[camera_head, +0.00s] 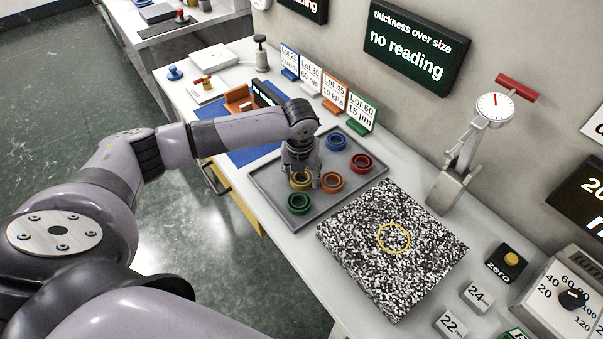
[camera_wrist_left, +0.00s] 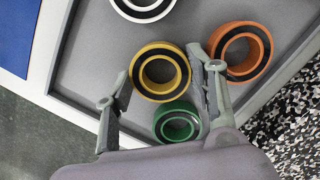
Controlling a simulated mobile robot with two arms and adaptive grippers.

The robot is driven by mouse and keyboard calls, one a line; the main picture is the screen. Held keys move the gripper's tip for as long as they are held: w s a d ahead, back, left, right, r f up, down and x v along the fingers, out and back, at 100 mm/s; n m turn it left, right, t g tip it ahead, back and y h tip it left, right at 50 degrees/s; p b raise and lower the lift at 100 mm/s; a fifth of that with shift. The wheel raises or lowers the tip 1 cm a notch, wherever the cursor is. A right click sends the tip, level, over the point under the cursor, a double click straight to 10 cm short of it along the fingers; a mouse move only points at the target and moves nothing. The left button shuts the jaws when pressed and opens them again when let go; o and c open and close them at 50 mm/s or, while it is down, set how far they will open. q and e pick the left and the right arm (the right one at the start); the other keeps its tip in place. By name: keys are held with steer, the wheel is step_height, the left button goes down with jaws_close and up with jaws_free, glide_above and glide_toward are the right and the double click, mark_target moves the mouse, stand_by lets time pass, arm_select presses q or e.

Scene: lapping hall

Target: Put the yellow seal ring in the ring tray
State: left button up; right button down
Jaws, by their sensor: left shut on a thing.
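The yellow seal ring (camera_head: 300,181) is between the fingers of my left gripper (camera_head: 316,182), over the grey ring tray (camera_head: 272,200). The left wrist view shows my left gripper (camera_wrist_left: 163,82) shut on the yellow ring (camera_wrist_left: 137,72), a finger on each side. I cannot tell whether the ring touches the tray floor. Green (camera_head: 298,203), orange (camera_head: 333,182), red (camera_head: 361,163) and blue (camera_head: 336,141) rings lie in the tray around it. A white ring (camera_wrist_left: 143,12) shows in the left wrist view. My right gripper is not in view.
A speckled plate (camera_head: 392,285) with a yellow circle marked on it lies right of the tray. A dial gauge stand (camera_head: 460,165) is behind it. Lot signs (camera_head: 334,92) stand along the wall side. A blue mat (camera_head: 257,153) lies left of the tray.

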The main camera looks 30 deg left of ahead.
arm_select(q)
steer(key=shift+f, duration=0.15)
steer(key=o, duration=0.9)
step_height(320, 180, up, 12)
steer(key=s, duration=0.1)
steer(key=shift+s+d, duration=0.3)
steer(key=shift+d, duration=0.1)
